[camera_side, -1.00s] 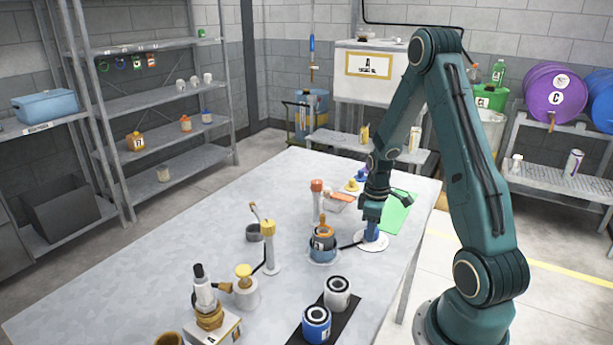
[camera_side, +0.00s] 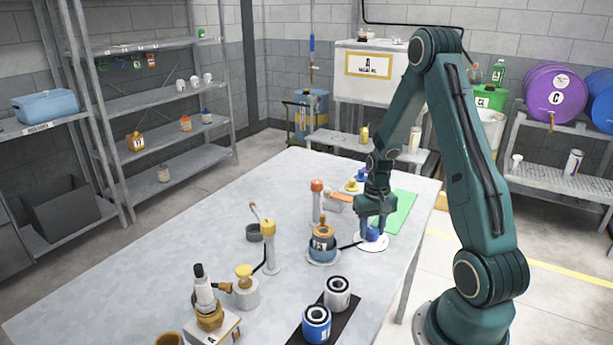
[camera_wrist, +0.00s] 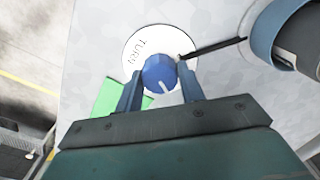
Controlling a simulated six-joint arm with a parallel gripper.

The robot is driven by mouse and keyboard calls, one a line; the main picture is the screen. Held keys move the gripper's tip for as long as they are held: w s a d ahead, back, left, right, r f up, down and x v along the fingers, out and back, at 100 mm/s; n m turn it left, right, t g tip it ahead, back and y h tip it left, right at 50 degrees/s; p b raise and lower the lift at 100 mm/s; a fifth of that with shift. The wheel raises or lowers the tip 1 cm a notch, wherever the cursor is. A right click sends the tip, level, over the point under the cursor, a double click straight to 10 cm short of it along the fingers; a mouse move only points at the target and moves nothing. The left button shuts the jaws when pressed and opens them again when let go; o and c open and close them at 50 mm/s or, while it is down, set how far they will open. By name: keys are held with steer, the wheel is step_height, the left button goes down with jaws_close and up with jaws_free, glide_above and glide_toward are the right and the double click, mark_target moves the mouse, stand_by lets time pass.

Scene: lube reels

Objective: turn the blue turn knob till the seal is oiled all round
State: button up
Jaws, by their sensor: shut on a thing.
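In the side view the knob (camera_side: 373,232) is partly hidden by my gripper (camera_side: 373,222). My gripper (camera_wrist: 160,88) is shut on the knob, one finger on each side of it, above the plate. A thin black arm (camera_wrist: 212,47) runs between the plate and a blue round holder (camera_wrist: 262,38) with a dark cylinder in it. In the side view this blue holder (camera_side: 322,253) carries an orange-topped part. I cannot make out the seal or its oil.
A green mat (camera_side: 402,207) lies behind the plate. A red-topped post (camera_side: 317,200), a yellow-topped post (camera_side: 268,245) and two cans (camera_side: 316,323) on a black strip stand on the grey table (camera_side: 130,290). The left of the table is mostly clear.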

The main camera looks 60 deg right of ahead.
mark_target(372, 229)
steer(key=m, duration=0.6)
stand_by(0.5)
steer(key=o, duration=1)
steer(key=shift+c, duration=0.2)
steer(key=shift+r, duration=0.15)
step_height(372, 229, up, 14)
steer(key=shift+f, duration=0.25)
